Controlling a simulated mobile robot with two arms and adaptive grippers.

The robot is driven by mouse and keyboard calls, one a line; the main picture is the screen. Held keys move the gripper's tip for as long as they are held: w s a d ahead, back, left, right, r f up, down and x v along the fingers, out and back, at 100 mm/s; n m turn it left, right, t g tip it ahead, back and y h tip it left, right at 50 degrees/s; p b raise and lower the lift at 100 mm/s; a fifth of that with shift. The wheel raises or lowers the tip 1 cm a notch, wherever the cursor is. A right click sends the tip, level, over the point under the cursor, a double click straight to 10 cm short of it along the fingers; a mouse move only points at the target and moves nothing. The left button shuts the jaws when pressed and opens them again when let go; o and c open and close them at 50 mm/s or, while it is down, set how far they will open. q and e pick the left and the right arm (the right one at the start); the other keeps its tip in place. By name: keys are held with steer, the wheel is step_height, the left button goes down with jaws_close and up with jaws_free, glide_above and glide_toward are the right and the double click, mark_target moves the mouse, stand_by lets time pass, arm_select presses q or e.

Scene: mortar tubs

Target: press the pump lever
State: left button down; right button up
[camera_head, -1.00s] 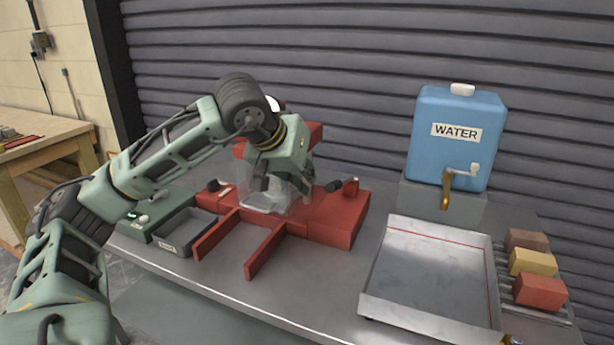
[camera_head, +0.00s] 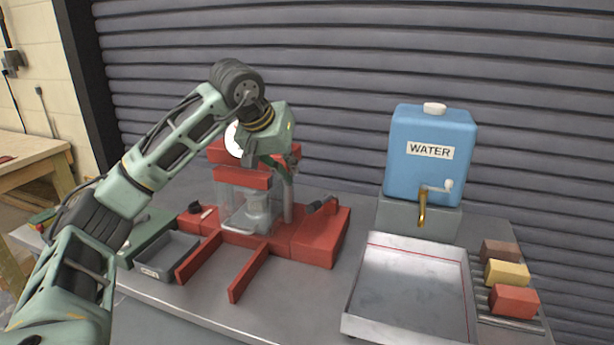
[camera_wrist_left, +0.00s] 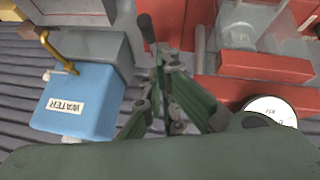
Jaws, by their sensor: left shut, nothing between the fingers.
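The red press (camera_head: 320,240) stands on the bench, with a clear guard around a glass-like vessel (camera_head: 250,212) and a round white gauge (camera_head: 235,139) at its top. The pump lever (camera_head: 318,204), with a black grip, sticks up at an angle from the press's right part. My left gripper (camera_head: 288,178) is above and left of the lever, by the press's upright, pointing down. In the left wrist view its shut, empty fingers (camera_wrist_left: 165,55) are close to the black lever (camera_wrist_left: 146,30) in the picture; contact cannot be told. My right gripper is not in view.
A blue water tank (camera_head: 430,165) with a brass tap stands at the back right. A metal tray (camera_head: 352,328) lies in front of it, with coloured blocks (camera_head: 507,273) to its right. A small grey bin (camera_head: 150,272) sits left of the press.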

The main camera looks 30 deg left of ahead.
arm_select(q)
steer(key=w+r+g+p, duration=0.1)
steer(key=w+r+p, duration=0.2)
steer(key=r, duration=0.3)
steer(key=shift+w+d+g+h, duration=0.15)
steer(key=shift+w+g+h, duration=0.15)
steer(key=shift+w+g, duration=0.1)
steer(key=shift+f, duration=0.2)
steer(key=p, duration=0.2)
glide_toward(322, 202)
steer(key=shift+w+a+f, duration=0.3)
steer(key=shift+w, duration=0.3)
steer(key=shift+s+d+f+p, duration=0.25)
steer(key=shift+f+p, duration=0.1)
steer(key=shift+f, duration=0.25)
steer(key=shift+f, duration=0.1)
